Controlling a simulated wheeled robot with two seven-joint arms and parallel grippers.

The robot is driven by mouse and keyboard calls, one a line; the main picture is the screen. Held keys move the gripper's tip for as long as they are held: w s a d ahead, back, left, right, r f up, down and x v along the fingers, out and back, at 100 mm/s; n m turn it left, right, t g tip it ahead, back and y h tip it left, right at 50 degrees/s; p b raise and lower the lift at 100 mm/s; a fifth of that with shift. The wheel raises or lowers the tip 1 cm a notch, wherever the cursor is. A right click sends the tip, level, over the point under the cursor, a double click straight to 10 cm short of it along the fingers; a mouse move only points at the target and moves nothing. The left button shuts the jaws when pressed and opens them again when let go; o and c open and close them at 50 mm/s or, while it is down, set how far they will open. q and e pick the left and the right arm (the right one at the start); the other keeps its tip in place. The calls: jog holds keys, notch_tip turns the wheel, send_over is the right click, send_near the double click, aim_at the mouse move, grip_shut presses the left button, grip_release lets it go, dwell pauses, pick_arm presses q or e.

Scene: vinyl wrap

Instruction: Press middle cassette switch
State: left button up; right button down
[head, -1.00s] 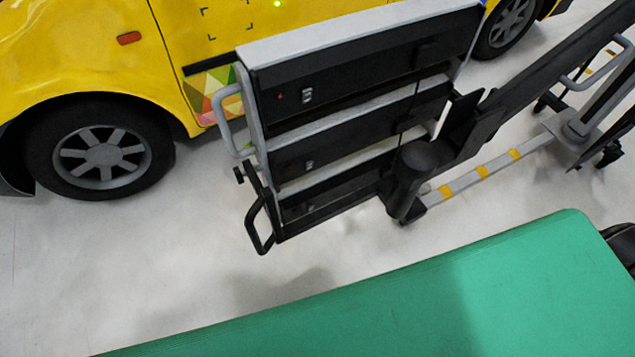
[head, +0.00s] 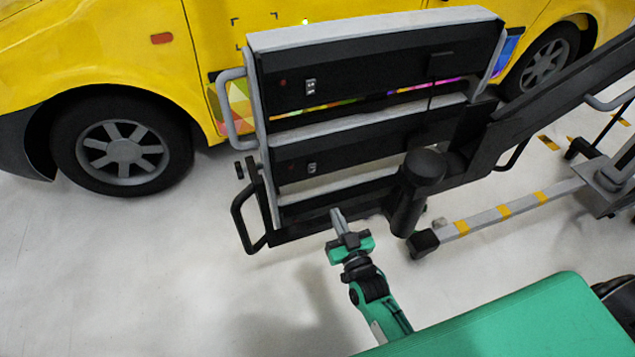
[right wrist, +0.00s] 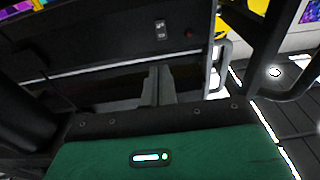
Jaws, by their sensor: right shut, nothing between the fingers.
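A rack holds three stacked black cassettes with pale upper edges. The middle cassette (head: 370,150) has a small switch (head: 312,168) near its left end, with a red light beside it. The upper cassette (head: 390,70) has a like switch (head: 311,87). The lower cassette's switch is not visible, with my right gripper in front of that area. My right gripper (head: 337,215) is shut and empty, below the middle switch in the head view. In the right wrist view, its fingers (right wrist: 159,85) point toward a dark panel with a switch (right wrist: 161,30); I cannot tell which cassette this is. My left gripper is not in view.
A grey side handle (head: 228,108) and a black handle (head: 243,220) stick out at the rack's left. A black post (head: 405,200) and arm stand right of my gripper. A yellow vehicle (head: 90,50) is behind. Pale floor is open at the lower left.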

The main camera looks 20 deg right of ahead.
aim_at(314, 165)
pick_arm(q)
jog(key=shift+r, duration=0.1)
pick_arm(e)
jog(key=shift+r, duration=0.2)
jog(key=w, duration=0.4)
jog(key=w+r, duration=0.1)
jog(key=w, duration=0.3)
jog(key=w+r, duration=0.1)
jog(key=w, duration=0.4)
jog(key=shift+w+a, duration=0.1)
jog(key=shift+a, duration=0.25)
jog(key=shift+w, duration=0.3)
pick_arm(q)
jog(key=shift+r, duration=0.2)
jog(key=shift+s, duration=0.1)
pick_arm(e)
jog(key=shift+r, duration=0.1)
